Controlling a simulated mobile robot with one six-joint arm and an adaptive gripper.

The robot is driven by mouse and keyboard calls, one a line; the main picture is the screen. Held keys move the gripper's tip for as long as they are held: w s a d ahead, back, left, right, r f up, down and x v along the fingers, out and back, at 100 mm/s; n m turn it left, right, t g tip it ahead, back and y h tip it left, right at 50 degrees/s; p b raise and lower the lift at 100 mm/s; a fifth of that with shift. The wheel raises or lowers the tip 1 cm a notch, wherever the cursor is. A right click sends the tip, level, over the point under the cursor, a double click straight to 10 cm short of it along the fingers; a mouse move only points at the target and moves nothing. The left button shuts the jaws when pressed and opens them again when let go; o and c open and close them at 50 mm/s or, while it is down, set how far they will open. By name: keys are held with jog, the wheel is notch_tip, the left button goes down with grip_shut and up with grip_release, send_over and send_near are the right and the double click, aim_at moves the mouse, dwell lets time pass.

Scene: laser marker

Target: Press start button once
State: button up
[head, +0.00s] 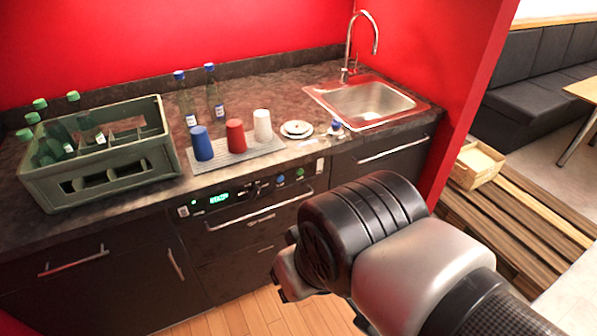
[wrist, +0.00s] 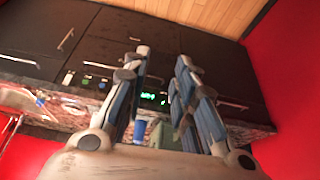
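The dark appliance front under the counter has a control panel with a lit green display (head: 219,197), a blue button (head: 281,180) and a green button (head: 300,174). I cannot read which one is start. In the wrist view the panel appears upside down, with the display (wrist: 154,97), blue button (wrist: 103,81) and green button (wrist: 87,78). My gripper (wrist: 162,57) is open and empty, its two fingers apart, pointing toward the appliance front. In the head view my gripper (head: 285,276) is mostly hidden behind my wrist, in front of the appliance and lower than the panel.
A bar handle (head: 260,211) sticks out below the panel. On the counter stand a green bottle crate (head: 100,180), blue, red and white cups (head: 235,136) on a mat, bottles, plates and a sink (head: 369,102). A wooden pallet (head: 500,205) lies right. Floor before the appliance is clear.

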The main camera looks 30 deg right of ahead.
grip_shut()
dwell(1.3)
